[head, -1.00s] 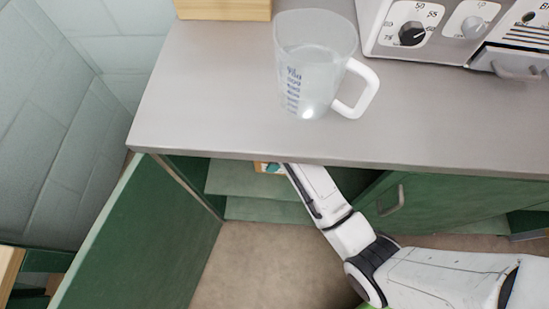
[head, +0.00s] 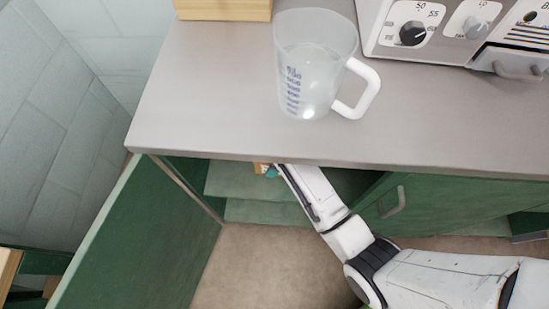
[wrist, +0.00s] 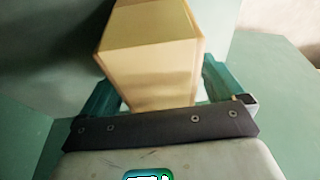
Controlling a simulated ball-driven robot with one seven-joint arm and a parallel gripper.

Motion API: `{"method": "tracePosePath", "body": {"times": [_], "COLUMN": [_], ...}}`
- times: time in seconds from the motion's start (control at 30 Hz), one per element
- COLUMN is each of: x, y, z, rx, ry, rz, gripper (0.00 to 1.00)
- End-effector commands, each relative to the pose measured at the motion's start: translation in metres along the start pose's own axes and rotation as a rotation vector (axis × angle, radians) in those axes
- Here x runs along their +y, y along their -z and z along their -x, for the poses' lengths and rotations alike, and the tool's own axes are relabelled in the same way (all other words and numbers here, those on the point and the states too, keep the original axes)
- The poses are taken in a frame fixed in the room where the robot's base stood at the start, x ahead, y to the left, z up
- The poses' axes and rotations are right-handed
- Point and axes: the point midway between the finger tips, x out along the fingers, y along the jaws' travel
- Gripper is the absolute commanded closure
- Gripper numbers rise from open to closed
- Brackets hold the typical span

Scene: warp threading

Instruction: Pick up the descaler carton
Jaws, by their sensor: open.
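The descaler carton, a tan box (wrist: 150,55), stands between the two teal fingers of my gripper (wrist: 158,88) in the wrist view. The fingers are open, one on each side of it. A gap shows at the right finger; contact at the left cannot be told. In the head view only a small orange and white piece of the carton (head: 262,168) shows under the counter edge, beside a bit of teal finger. The rest of the carton and gripper is hidden by the counter and my arm.
My arm reaches under the grey counter (head: 200,110) into an open green cabinet with shelves (head: 235,180). An open green door (head: 140,240) stands at left, another door with a handle (head: 392,202) at right. A clear measuring jug (head: 315,65) stands on the counter.

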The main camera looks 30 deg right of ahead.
Motion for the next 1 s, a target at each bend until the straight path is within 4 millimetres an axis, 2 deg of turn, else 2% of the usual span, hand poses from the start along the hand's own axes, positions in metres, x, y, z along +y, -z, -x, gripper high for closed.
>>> {"method": "tracePosePath", "body": {"times": [0.27, 0.9, 1.0], "x": [-0.0001, -0.0001, 0.0002], "y": [-0.0003, -0.0003, 0.0002], "z": [-0.0005, -0.0004, 0.0000], "rx": [0.000, 0.000, 0.000], "ry": [0.001, 0.001, 0.000], "rz": [0.000, 0.000, 0.000], "gripper": [0.06, 0.68, 0.73]}}
